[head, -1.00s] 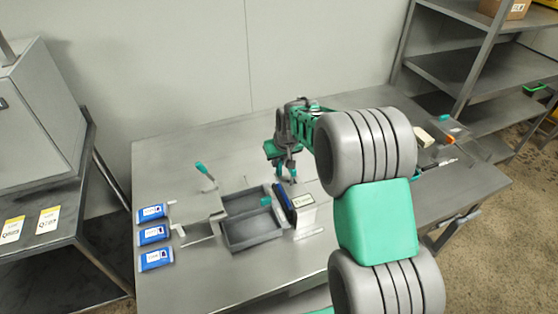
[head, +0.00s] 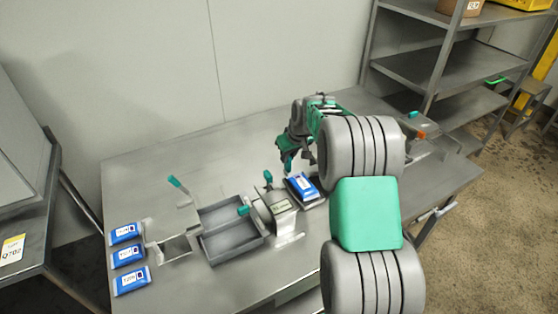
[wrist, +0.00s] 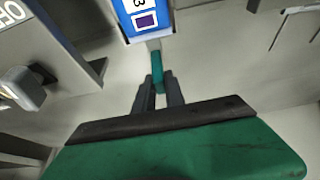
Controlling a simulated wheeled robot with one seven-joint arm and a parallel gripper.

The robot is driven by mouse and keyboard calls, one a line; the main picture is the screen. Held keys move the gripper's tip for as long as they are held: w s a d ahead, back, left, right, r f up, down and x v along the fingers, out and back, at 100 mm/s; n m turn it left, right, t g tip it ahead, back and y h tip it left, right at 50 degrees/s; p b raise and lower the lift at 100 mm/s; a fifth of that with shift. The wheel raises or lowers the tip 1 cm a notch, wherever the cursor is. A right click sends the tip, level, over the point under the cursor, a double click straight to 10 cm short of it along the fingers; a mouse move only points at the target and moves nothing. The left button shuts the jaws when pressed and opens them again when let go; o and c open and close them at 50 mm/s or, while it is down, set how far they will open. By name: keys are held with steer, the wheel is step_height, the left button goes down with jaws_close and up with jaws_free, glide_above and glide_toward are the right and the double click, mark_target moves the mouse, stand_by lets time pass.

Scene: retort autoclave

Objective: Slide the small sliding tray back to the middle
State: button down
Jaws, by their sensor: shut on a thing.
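The small sliding tray (head: 316,203) is dark and flat and carries a blue pouch (head: 303,186). It stands just right of a grey box-like unit with a label (head: 284,208) in the head view. In the wrist view the pouch (wrist: 143,17) shows at the top, with a short green handle (wrist: 158,68) below it on a grey stem. My gripper (wrist: 159,88) is shut on this green handle. In the head view my gripper (head: 290,168) is at the tray's far side, and my arm partly hides that area.
Three blue pouches (head: 129,255) lie at the table's left. An open grey bin (head: 232,238) and a bracket with a green-tipped lever (head: 180,190) stand between them and the unit. Shelves (head: 450,65) stand at the back right.

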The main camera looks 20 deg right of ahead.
steer(key=c, duration=1.4)
jaws_free()
steer(key=v, duration=0.7)
steer(key=shift+r+b, duration=0.4)
steer(key=shift+r, duration=0.05)
steer(key=shift+s, duration=0.1)
